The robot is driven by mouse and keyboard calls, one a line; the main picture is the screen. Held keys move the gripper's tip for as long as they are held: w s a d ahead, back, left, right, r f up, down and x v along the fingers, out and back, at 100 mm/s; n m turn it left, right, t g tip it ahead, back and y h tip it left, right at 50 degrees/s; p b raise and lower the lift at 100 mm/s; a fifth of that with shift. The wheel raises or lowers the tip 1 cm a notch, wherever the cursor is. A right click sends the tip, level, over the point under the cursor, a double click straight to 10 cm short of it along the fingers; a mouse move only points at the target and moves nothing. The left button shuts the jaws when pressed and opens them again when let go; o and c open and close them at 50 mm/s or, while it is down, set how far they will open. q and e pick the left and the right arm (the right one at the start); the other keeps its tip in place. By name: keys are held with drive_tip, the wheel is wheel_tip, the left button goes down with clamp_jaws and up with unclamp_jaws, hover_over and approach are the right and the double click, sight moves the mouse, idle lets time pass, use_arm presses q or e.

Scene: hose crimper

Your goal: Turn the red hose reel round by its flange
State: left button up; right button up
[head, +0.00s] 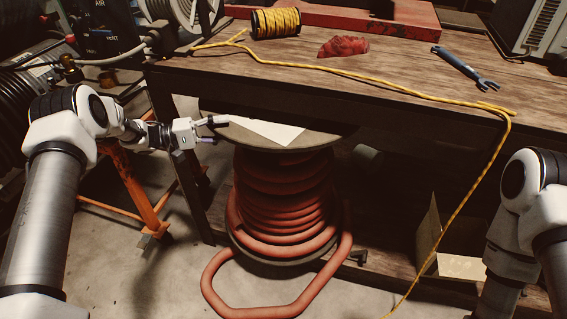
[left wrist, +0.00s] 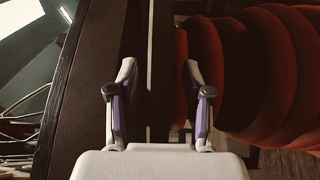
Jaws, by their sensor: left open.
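The red hose reel (head: 283,195) stands upright on the floor in front of the bench, wound with red hose. Its round upper flange (head: 315,138) carries a white sheet of paper (head: 262,130). My left gripper (head: 216,130) is open at the flange's left rim. In the left wrist view the open fingers (left wrist: 160,88) straddle a dark edge band that looks like the flange; contact is unclear. Red hose coils (left wrist: 265,75) show right of it. The far side of the flange lies in shadow under the bench. My right arm shows at the right, its gripper out of frame.
The wooden bench (head: 390,82) overhangs the reel's back. On it lie a yellow rope spool (head: 276,22), a red rag (head: 343,46) and a blue wrench (head: 465,68). Yellow rope hangs off its front. An orange stand (head: 135,190) is left; a cardboard box (head: 455,262) is right.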

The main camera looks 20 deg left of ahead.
use_arm(q)
drive_tip(key=shift+s+a+r+p, duration=0.1)
drive_tip(key=shift+s+a+p, duration=0.3)
drive_tip(key=shift+s+p, duration=0.3)
drive_tip(key=shift+s+a+r+p, duration=0.1)
drive_tip(key=shift+s+a+p, duration=0.3)
drive_tip(key=shift+s+p, duration=0.25)
drive_tip(key=shift+s+a+p, duration=0.4)
drive_tip(key=shift+s+p, duration=0.15)
drive_tip(key=shift+s, duration=0.3)
drive_tip(key=s, duration=0.1)
drive_tip(key=a+p, duration=0.1)
drive_tip(key=s, duration=0.1)
drive_tip(key=shift+s+a+f+p, duration=0.15)
drive_tip(key=shift+s+a+p, duration=0.1)
drive_tip(key=shift+s+p, duration=0.15)
